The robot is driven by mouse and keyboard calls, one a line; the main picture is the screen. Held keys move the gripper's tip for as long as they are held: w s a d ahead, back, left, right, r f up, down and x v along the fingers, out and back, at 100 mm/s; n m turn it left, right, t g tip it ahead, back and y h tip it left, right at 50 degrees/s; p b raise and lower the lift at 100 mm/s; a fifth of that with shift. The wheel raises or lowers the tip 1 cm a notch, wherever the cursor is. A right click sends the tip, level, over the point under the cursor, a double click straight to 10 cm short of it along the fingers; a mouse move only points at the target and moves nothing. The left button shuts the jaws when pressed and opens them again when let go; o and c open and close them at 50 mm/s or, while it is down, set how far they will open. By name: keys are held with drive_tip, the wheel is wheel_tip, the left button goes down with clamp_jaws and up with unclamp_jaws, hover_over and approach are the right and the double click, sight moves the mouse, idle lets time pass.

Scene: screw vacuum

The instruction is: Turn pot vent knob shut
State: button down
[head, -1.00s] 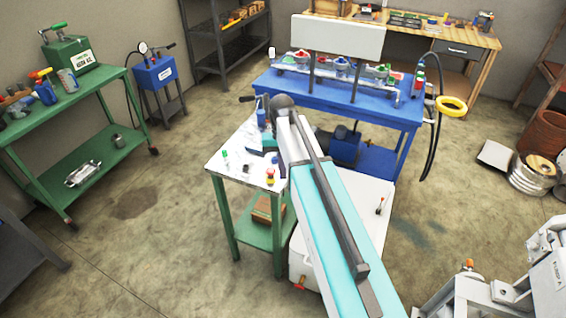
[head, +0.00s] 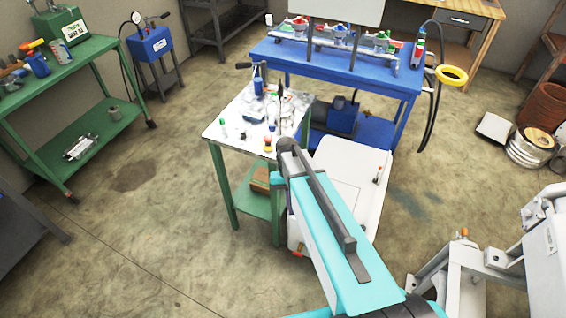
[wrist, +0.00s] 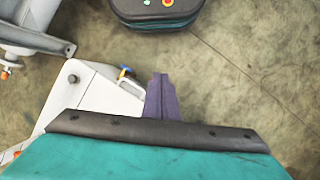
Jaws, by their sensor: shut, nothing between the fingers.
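My gripper (wrist: 160,95) shows in the wrist view as two dark purple fingers pressed together, empty, above the floor beside a white box (wrist: 110,115). In the wrist view a small blue and yellow fitting (wrist: 125,72) sits at the white box's edge, apart from the fingers.
The white box (head: 352,165) stands right of the small bench. Behind is a blue table (head: 385,78) with a manifold (head: 345,48) and a hanging hose. A green bench (head: 95,50) stands left. A grey metal frame (head: 455,265) is at lower right. Open floor lies at left front.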

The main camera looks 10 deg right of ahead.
drive_tip(key=s+f+n+g+b, duration=0.1)
drive_tip(key=s+f, duration=0.8)
drive_tip(key=s, duration=0.4)
drive_tip(key=s+f+n, duration=0.1)
drive_tip(key=s+f, duration=0.8)
drive_tip(key=s, duration=0.4)
drive_tip(key=shift+s+d+f+n+g+b, duration=0.2)
drive_tip(key=shift+s+f+n+g+b, duration=0.1)
drive_tip(key=shift+f+g+b, duration=0.1)
